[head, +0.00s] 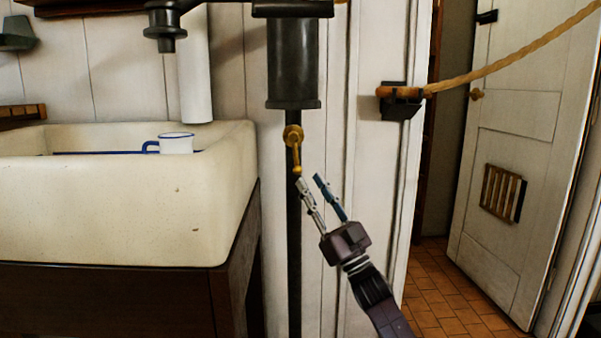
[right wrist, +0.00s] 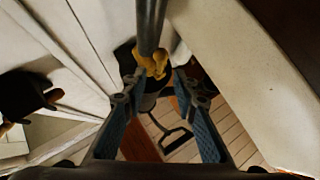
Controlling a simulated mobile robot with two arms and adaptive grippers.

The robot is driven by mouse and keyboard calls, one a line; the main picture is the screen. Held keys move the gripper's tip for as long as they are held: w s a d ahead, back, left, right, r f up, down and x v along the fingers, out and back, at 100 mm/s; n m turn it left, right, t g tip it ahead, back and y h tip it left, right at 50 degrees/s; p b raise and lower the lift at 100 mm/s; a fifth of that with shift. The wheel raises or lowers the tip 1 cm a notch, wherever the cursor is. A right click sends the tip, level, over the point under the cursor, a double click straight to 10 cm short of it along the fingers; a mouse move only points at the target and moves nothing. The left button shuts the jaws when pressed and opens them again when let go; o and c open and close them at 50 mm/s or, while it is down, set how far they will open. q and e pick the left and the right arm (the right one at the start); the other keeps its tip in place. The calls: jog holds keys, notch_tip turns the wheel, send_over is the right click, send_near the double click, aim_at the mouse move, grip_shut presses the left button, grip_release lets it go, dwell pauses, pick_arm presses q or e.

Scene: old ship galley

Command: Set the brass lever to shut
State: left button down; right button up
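The brass lever (head: 296,152) sits on the dark vertical pipe (head: 293,225) below the dark cylinder. Its round hub is at the top and its arm hangs down, nearly in line with the pipe. My right gripper (head: 309,180) is just below and right of the lever's lower end, with its two fingers apart and nothing between them. In the right wrist view, the lever (right wrist: 153,63) shows just beyond the open fingertips, around the midline. I cannot tell whether a fingertip touches it. My left gripper is not in view.
A cream sink (head: 120,205) with a white and blue mug (head: 177,144) stands to the left. A dark bracket (head: 400,101) with a rope (head: 510,59) is on the wall at the right. A panelled door (head: 515,140) stands open over a tiled floor (head: 450,300).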

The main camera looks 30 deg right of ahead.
aim_at(298, 161)
jog(key=shift+b+x, duration=0.7)
jog(key=shift+x, duration=2.75)
jog(key=shift+c, duration=0.4)
grip_shut()
